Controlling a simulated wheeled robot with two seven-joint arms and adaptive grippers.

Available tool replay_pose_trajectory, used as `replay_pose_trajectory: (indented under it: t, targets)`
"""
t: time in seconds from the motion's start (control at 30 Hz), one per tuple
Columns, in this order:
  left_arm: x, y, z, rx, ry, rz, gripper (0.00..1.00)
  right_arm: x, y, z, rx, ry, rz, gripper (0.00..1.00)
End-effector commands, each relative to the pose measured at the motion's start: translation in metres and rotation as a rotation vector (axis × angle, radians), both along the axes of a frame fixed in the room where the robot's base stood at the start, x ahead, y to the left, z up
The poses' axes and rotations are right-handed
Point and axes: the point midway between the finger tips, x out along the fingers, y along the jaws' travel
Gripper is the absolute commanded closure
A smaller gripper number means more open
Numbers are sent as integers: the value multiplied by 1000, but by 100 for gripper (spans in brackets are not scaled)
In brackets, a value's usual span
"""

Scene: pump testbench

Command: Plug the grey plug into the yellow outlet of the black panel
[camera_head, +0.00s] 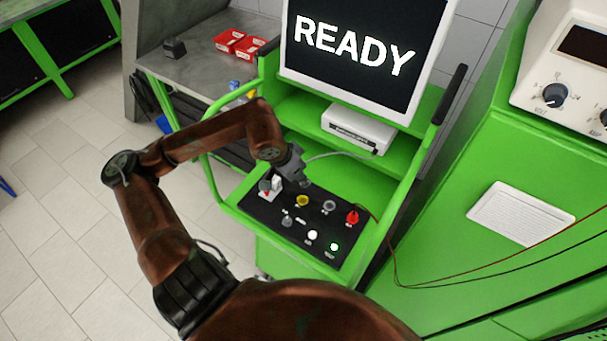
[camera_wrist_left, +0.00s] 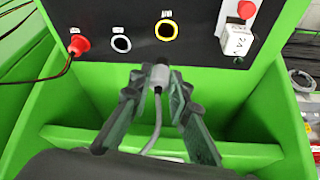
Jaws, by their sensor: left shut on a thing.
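The black panel (camera_head: 272,212) lies on the green bench and also shows in the left wrist view (camera_wrist_left: 195,58). The yellow outlet (camera_head: 302,200) is a ring in the panel; in the wrist view (camera_wrist_left: 166,30) it looks empty. My left gripper (camera_head: 296,176) is above the panel near this outlet. In the wrist view my left gripper (camera_wrist_left: 158,84) is shut on the grey plug (camera_wrist_left: 160,74), whose cable hangs down between the fingers. The plug is apart from the yellow outlet, which is above it in the picture. In the head view the gripper hides the plug. My right gripper is not in view.
A grey ring outlet (camera_head: 329,205) and a red plug (camera_head: 352,217) are right of the yellow outlet. A white box (camera_wrist_left: 238,40) with a red button stands beside it. A white device (camera_head: 358,128) sits on the shelf under a screen (camera_head: 365,50) reading READY.

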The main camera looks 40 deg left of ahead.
Motion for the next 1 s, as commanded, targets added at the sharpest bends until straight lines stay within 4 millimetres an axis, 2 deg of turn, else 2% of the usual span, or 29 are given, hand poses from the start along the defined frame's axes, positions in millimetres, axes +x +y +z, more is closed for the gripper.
replay_pose_trajectory:
  t: [0.17, 0.6, 0.7, 1.0]
  targets:
    - [0, -1, -12, -3, 1, -1, 100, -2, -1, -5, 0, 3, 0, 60]
    - [-2, 0, -53, -3, 1, 2, 100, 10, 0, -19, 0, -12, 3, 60]
    - [-1, 1, -64, 1, 1, 3, 100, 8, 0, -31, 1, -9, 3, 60]
    - [-1, 1, -75, 0, 0, 3, 100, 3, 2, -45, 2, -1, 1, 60]
